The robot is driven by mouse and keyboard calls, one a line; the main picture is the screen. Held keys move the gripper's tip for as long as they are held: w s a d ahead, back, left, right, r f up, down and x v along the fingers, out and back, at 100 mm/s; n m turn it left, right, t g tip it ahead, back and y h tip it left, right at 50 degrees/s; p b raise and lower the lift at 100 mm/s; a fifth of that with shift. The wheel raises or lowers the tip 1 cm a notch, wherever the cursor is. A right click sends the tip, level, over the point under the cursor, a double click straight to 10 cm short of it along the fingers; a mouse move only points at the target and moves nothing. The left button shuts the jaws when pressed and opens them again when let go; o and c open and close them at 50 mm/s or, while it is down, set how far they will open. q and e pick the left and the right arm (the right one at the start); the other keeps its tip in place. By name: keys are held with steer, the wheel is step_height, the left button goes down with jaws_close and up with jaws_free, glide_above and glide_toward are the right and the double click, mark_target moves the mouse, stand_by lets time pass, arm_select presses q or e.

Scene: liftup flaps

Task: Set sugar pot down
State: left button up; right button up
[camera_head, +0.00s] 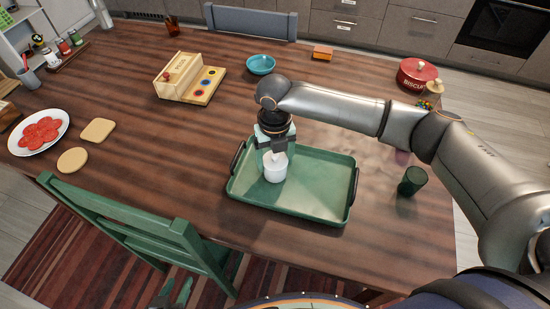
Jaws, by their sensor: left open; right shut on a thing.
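The sugar pot (275,174), a small white pot, is between the fingers of my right gripper (275,160), which points down and is shut on it. The pot is over the left part of the green tray (312,205); I cannot tell if its base touches the tray. The fingers partly hide the pot's upper part. The rest of the tray is empty. My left gripper (174,294) shows only in part at the bottom edge, beside the green chair. It is open and empty, away from the pot.
A dark green cup (412,181) stands right of the tray. A red biscuit tin (416,75) is at the far right. A blue bowl (260,64) and a wooden box (190,79) are behind. A green chair (142,230) is at the front left.

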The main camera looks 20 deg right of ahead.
steer(key=o, duration=1.5)
step_height(320, 180, up, 12)
steer(key=shift+a+r+p, duration=0.1)
steer(key=shift+p, duration=0.3)
